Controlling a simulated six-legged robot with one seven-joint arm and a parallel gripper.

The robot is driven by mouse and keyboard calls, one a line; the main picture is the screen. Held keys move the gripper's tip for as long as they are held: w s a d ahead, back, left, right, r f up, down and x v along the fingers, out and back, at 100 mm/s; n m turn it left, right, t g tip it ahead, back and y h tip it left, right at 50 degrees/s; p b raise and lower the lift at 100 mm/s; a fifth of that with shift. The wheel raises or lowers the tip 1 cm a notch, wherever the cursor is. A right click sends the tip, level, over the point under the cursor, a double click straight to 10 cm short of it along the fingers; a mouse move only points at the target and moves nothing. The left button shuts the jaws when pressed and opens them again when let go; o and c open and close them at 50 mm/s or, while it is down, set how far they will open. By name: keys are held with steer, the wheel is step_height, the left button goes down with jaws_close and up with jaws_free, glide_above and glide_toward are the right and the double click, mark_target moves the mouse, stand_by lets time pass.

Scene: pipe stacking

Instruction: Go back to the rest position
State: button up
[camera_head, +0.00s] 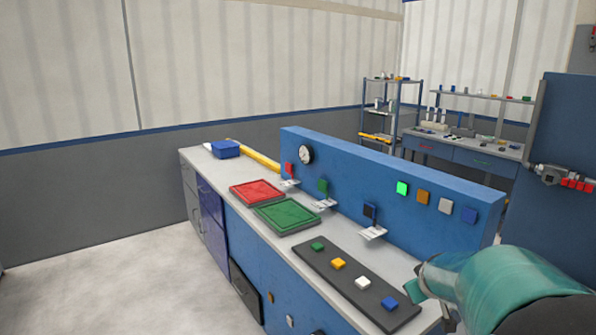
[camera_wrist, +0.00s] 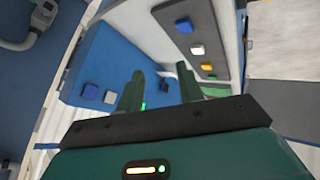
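My gripper shows in the wrist view (camera_wrist: 160,70) with its two dark green fingers spread apart and nothing between them. In the head view my teal arm enters from the lower right, and the gripper end (camera_head: 418,286) hangs over the right end of the workbench (camera_head: 292,262). It is close to the dark strip (camera_head: 345,278) with green, yellow, white and blue blocks, on the side of the blue block (camera_head: 389,303). I cannot tell its exact height above the bench.
A blue upright panel (camera_head: 350,175) with a gauge, small brackets and coloured buttons backs the bench. Red (camera_head: 257,192) and green (camera_head: 287,215) trays, a blue box (camera_head: 225,149) and a yellow bar (camera_head: 254,157) lie farther along. Open floor (camera_head: 110,275) is at left.

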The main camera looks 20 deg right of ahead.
steer(key=w+a+r+t+y, duration=0.1)
steer(key=a+r+y, duration=0.15)
steer(key=a, duration=0.85)
steer(key=a+r+y, duration=0.1)
steer(key=a+y, duration=0.2)
steer(key=a, duration=0.8)
steer(key=s+a+r, duration=0.1)
steer(key=s+a, duration=0.4)
steer(key=a, duration=0.3)
steer(key=s+a+r+n+g, duration=0.1)
steer(key=s+a, duration=0.3)
steer(key=a, duration=0.4)
steer(key=shift+s+r+n+g, duration=0.3)
steer(key=shift+s, duration=0.05)
steer(key=shift+d, duration=0.2)
